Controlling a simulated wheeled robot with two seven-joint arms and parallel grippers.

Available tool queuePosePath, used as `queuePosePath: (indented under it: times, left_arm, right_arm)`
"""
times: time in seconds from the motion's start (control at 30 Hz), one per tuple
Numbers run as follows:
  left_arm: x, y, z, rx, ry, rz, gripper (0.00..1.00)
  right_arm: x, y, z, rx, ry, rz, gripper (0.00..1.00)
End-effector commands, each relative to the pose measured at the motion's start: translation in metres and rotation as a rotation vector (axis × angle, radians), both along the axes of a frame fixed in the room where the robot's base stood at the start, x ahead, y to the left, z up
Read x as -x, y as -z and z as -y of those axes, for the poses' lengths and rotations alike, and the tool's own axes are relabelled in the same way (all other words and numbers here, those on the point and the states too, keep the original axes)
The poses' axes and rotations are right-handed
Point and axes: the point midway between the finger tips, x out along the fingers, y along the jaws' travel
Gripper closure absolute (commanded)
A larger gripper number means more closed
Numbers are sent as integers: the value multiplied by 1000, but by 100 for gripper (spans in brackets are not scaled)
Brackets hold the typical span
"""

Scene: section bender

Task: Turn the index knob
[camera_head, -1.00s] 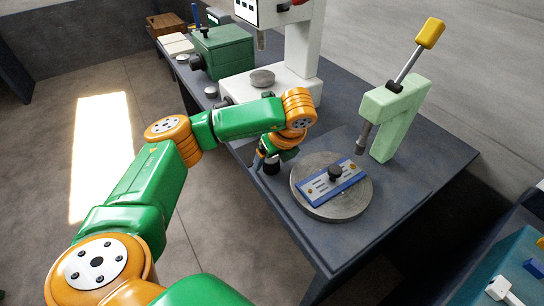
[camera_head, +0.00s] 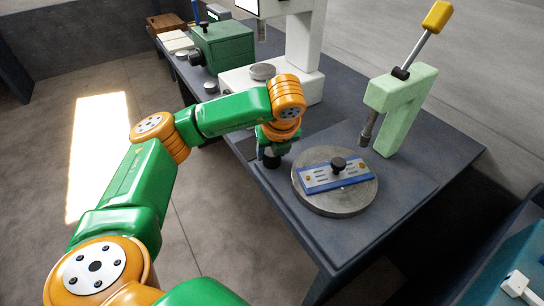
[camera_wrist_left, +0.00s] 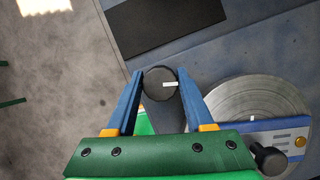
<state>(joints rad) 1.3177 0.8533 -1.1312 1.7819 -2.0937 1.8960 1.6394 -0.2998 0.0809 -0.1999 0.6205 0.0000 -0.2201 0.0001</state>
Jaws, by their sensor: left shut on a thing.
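The index knob (camera_wrist_left: 160,84) is a round black knob with a white mark, seen from above in the left wrist view. It also shows in the head view (camera_head: 271,162), at the table edge left of the round metal disc (camera_head: 338,208). My left gripper (camera_wrist_left: 161,88) is shut on it, one blue finger on each side; in the head view the gripper (camera_head: 270,153) points down over it. The white mark points right in the wrist view. On the disc lies a blue plate (camera_head: 318,184) with slots, a brass button and a black knob (camera_head: 338,164).
A pale green post (camera_head: 398,110) with a yellow-handled lever (camera_head: 437,17) stands behind the disc. A white machine (camera_head: 302,50) and a green box (camera_head: 222,48) stand farther back on the dark table (camera_head: 440,150). A teal box (camera_head: 510,265) is at lower right.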

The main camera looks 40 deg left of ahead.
Motion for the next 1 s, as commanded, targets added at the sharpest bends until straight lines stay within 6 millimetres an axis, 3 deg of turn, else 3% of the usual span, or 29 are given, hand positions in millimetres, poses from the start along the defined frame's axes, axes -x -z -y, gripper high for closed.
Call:
queuePosePath:
  times: [0.1, 0.5, 1.0]
  left_arm:
    - [0, 6, -1, 0, 105, 4, 100]
    - [0, 4, 0, 1, 485, 1, 100]
    - [0, 0, 0, 2, 959, 1, 100]
  right_arm:
    - [0, 18, 0, 0, 0, 0, 50]
    - [0, 49, 0, -1, 0, 0, 50]
    - [0, 59, -1, -2, 0, 0, 50]
